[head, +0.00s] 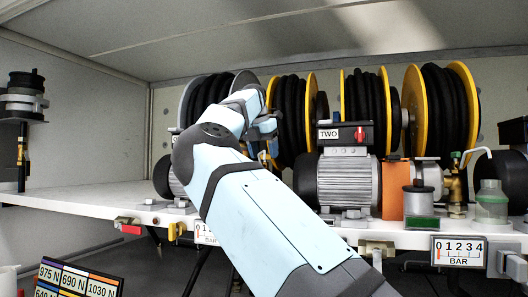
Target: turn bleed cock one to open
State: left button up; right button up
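Bleed cock one is not clearly visible; my arm covers most of the left pump unit, whose motor (165,178) shows only at its edge. A small yellowish piece (273,148) shows just below my gripper, too small to identify. My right gripper (266,128) is at the end of the light blue arm, in front of the hose reels. Its fingers are small and partly hidden, so I cannot tell whether they are open or touching anything. The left gripper is not in view.
The right pump unit has a box marked TWO (345,135), a grey motor (347,183) and a brass fitting (456,188). A clear jar (491,203) stands beside it. Hose reels (452,105) line the back. The white shelf (85,193) is clear at left. A BAR gauge (458,251) hangs at the front edge.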

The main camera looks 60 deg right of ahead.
jog(key=c, duration=0.6)
jog(key=shift+s+n+t, duration=0.1)
jog(key=shift+n+t, duration=0.3)
jog(key=shift+n, duration=0.7)
jog(key=shift+c, duration=0.2)
jog(key=o, duration=0.6)
jog(key=shift+o, duration=0.2)
jog(key=shift+r, duration=0.15)
jog(key=v, duration=1.3)
jog(key=shift+r, duration=0.35)
jog(key=shift+s, duration=0.1)
